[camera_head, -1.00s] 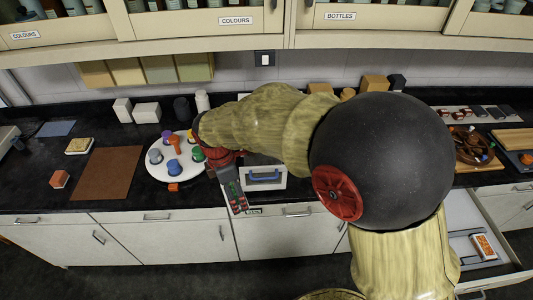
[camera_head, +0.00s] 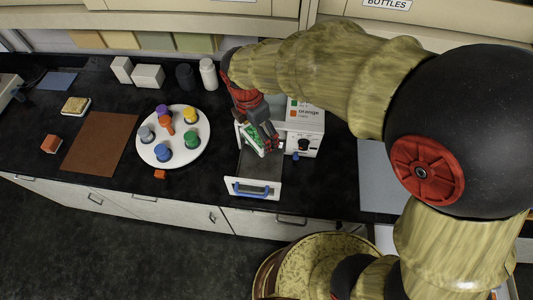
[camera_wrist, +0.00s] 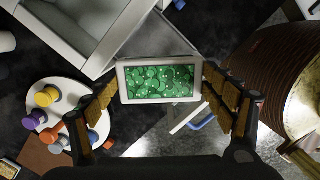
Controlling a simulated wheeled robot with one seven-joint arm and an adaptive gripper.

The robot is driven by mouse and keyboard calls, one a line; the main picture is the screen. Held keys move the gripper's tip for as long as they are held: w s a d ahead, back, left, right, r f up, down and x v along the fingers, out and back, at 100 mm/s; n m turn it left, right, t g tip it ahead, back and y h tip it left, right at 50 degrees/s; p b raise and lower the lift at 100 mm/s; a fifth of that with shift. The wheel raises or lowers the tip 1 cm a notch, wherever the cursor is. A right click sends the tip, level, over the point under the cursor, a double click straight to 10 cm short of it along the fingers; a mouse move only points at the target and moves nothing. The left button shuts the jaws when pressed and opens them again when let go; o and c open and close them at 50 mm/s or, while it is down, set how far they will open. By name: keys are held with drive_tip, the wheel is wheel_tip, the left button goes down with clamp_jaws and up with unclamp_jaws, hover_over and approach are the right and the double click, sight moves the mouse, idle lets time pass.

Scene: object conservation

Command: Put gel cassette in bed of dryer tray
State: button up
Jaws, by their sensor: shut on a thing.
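The gel cassette, a white frame around a speckled green panel (camera_wrist: 159,82), is held across between the fingers of my gripper (camera_wrist: 163,95). In the head view my gripper (camera_head: 264,138) is shut on the cassette (camera_head: 252,138) close in front of the dryer body. The dryer tray (camera_head: 261,166) is pulled out, with a dark flat bed and a white front with a blue handle (camera_head: 250,189). In the wrist view the cassette overlaps the grey tray bed (camera_wrist: 152,40); the height gap between them is unclear. My gripper hides part of the bed's back.
The white dryer (camera_head: 306,131) has a dial and an orange-marked label. A round white board (camera_head: 176,155) with several coloured knobs stands to the left. A brown mat (camera_head: 98,143) and a small orange block (camera_head: 160,174) lie nearby. A grey panel (camera_head: 376,178) is at right.

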wheel_tip(320, 180, down, 18)
drive_tip(key=b, duration=0.2)
drive_tip(key=shift+r+b, duration=0.1)
drive_tip(key=shift+b, duration=0.2)
drive_tip(key=shift+s+r, duration=0.1)
drive_tip(key=o, duration=1.2)
drive_tip(key=shift+o, duration=0.2)
